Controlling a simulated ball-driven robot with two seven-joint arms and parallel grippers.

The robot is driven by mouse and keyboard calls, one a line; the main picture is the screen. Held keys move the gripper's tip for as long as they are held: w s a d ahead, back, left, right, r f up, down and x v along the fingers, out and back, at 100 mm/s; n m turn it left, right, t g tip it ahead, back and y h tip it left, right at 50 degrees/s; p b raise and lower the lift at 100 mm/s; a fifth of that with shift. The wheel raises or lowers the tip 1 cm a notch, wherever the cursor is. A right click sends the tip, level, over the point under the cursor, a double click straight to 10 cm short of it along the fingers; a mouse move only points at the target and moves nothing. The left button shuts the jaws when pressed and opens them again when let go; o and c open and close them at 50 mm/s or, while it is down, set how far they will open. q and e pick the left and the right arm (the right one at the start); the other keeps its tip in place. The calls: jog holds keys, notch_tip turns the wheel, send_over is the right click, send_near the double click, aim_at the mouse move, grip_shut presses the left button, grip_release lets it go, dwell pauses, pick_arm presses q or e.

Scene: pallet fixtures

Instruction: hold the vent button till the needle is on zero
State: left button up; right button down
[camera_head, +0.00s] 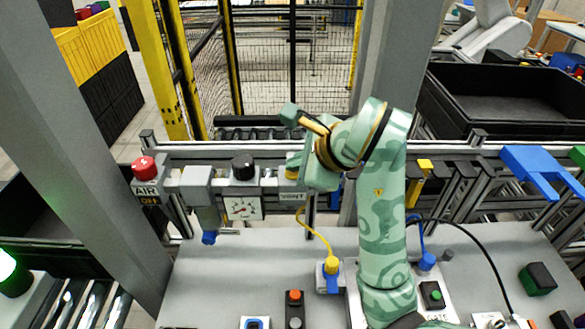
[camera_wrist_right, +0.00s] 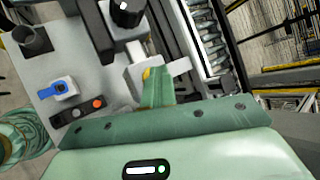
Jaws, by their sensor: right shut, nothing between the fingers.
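My right gripper (camera_head: 296,160) reaches over the rail to the vent button, shut and empty. The yellow vent button (camera_head: 291,174) shows just under its fingertips, above the VENT label (camera_head: 292,197). In the right wrist view the green fingers (camera_wrist_right: 157,73) are together and overlap the yellow button (camera_wrist_right: 147,75), covering part of it. They look to be at or touching it; I cannot tell how far it is pressed. The gauge (camera_head: 243,208) is a white square plate with a small red needle, too small to read exactly. My left gripper is out of view.
A red AIR OFF knob (camera_head: 144,167) and a black knob (camera_head: 243,166) stand left of the vent button on the same rail. A yellow cable (camera_head: 316,231) hangs below. The grey panel (camera_head: 230,270) carries several buttons and connectors in front.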

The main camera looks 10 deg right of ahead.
jog(key=shift+r, duration=0.1)
jog(key=shift+r+p, duration=0.85)
jog(key=shift+p, duration=0.05)
notch_tip(320, 180, up, 5)
jog(key=p, duration=0.4)
jog(key=shift+p, duration=0.4)
